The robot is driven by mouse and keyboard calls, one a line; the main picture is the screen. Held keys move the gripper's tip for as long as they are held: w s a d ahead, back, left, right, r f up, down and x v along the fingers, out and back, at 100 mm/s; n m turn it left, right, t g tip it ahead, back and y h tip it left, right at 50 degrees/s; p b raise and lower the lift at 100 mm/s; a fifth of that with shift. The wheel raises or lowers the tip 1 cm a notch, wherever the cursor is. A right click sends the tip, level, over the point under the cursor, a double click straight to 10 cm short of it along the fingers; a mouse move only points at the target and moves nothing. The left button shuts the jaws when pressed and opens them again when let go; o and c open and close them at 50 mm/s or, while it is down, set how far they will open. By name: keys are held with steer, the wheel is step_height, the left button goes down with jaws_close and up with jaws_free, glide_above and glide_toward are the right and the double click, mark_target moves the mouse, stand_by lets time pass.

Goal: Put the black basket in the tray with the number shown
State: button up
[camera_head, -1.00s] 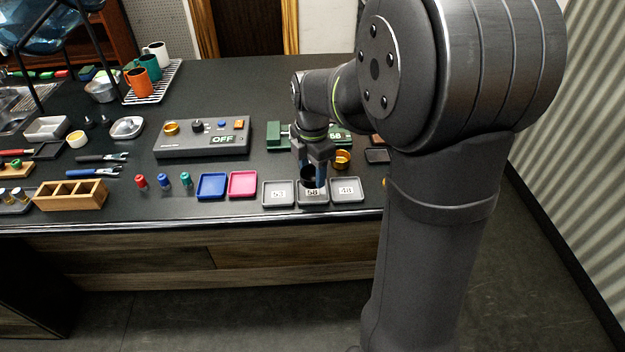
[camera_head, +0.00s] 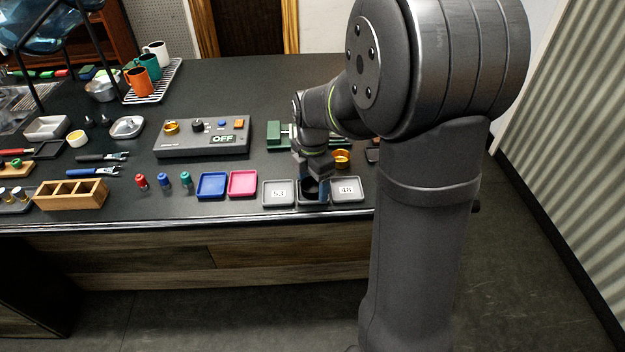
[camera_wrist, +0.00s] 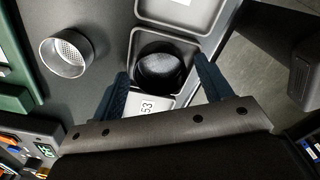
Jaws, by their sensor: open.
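The black basket (camera_head: 310,186) sits in the middle of three grey trays, and it also shows in the wrist view (camera_wrist: 160,68) inside that tray's rim. The middle tray (camera_head: 313,204) has its label covered by the basket. The left tray (camera_head: 278,204) is marked 53, and the right tray (camera_head: 347,197) is marked 48. My gripper (camera_wrist: 162,72) is open, with one finger on each side of the basket and gaps visible. The green device (camera_head: 275,135) behind is mostly hidden by my arm, and its number cannot be read now.
Blue (camera_head: 212,185) and pink (camera_head: 242,184) trays lie to the left. The grey control box (camera_head: 203,139) reads OFF. The counter's front edge is close to the trays.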

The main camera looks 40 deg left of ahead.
step_height(320, 180, up, 12)
steer(key=shift+r, duration=0.2)
stand_by(0.4)
step_height(320, 180, down, 12)
steer(key=shift+r, duration=1.85)
steer(key=shift+f, duration=0.1)
